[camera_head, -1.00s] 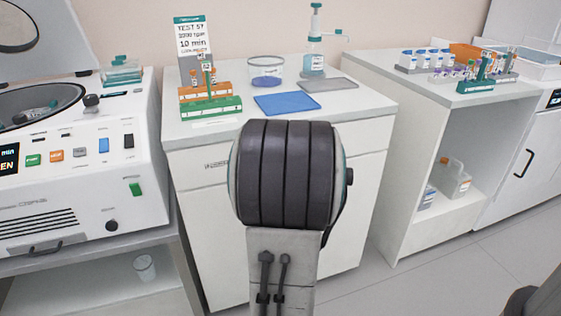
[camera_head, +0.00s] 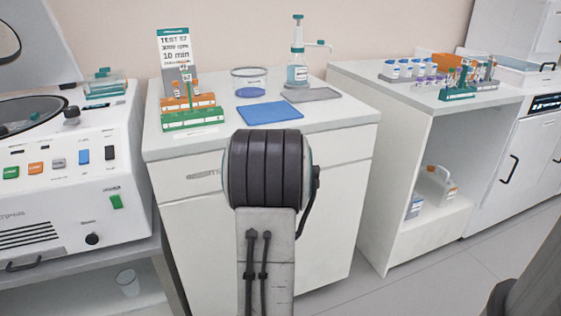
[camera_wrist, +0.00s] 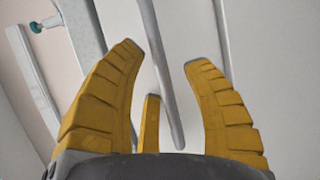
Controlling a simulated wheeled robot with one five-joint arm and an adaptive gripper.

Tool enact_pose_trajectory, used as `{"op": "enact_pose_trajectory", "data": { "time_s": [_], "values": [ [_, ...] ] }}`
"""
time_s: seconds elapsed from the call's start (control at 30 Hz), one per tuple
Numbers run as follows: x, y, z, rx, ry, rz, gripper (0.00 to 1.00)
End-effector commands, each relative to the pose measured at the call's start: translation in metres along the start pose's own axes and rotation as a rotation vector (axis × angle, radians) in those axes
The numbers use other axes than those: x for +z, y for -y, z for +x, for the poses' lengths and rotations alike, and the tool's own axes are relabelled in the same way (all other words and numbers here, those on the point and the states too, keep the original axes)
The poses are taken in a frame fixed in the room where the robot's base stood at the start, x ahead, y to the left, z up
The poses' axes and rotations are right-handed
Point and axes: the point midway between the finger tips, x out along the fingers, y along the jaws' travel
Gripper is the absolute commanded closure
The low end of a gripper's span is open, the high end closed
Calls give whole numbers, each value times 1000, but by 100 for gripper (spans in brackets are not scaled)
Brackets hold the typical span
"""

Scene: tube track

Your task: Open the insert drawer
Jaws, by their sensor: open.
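The insert drawer (camera_head: 190,187) is the white top drawer front of the middle cabinet, with a small dark label at its left. It looks shut. My arm hides its middle in the head view. In the wrist view, a long grey bar (camera_wrist: 162,75), which looks like the drawer handle, runs between the yellow fingers of my gripper (camera_wrist: 165,52). The fingers are open, one on each side of the bar, with no clear contact. My gripper is hidden behind my arm in the head view.
A centrifuge (camera_head: 75,185) stands at the left. The countertop (camera_head: 335,118) holds a blue mat (camera_head: 270,113), a tube rack (camera_head: 193,119), a glass dish (camera_head: 250,82) and a dispenser bottle (camera_head: 298,72). An open-fronted cabinet (camera_head: 400,190) stands at the right. Floor shows between the cabinets.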

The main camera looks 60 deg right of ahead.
Motion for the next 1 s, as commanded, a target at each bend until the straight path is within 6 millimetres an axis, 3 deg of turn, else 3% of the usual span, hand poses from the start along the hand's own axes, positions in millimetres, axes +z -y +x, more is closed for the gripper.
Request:
{"op": "enact_pose_trajectory", "data": {
  "time_s": [0.3, 0.83, 1.0],
  "values": [
    [0, 0, 1, 0, 0, 0, 52],
    [0, 0, 1, 0, 0, 0, 100],
    [0, 0, 1, 0, 0, 0, 100]
  ]
}}
